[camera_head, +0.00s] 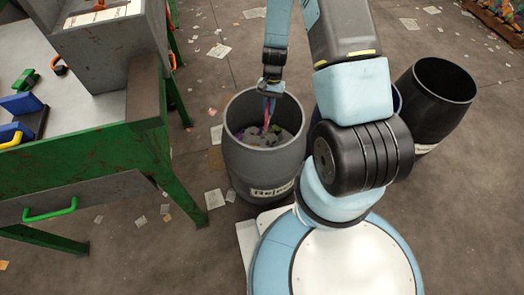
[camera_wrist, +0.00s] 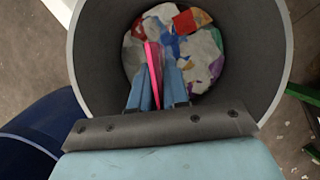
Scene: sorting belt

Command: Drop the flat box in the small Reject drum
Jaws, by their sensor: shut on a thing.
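The grey Reject drum (camera_head: 255,160) stands on the floor in the middle of the head view, open at the top, with a "Reject" label on its side. Its rim and inner wall (camera_wrist: 252,60) fill most of the wrist view. My gripper (camera_head: 269,97) points down over the drum's mouth. In the wrist view its blue fingers (camera_wrist: 158,88) are shut on a thin pink thing seen edge-on, which I take for the flat box (camera_wrist: 153,62). Most of its faces are hidden, and it shows only as a small pinkish strip (camera_head: 266,118) in the head view.
Crumpled, coloured waste (camera_wrist: 205,45) lies at the drum's bottom. A taller black drum (camera_head: 440,95) stands to the right, and a blue drum (camera_wrist: 30,140) is close beside the Reject drum. A green-framed bench (camera_head: 90,150) with several items is at left. Paper scraps litter the floor.

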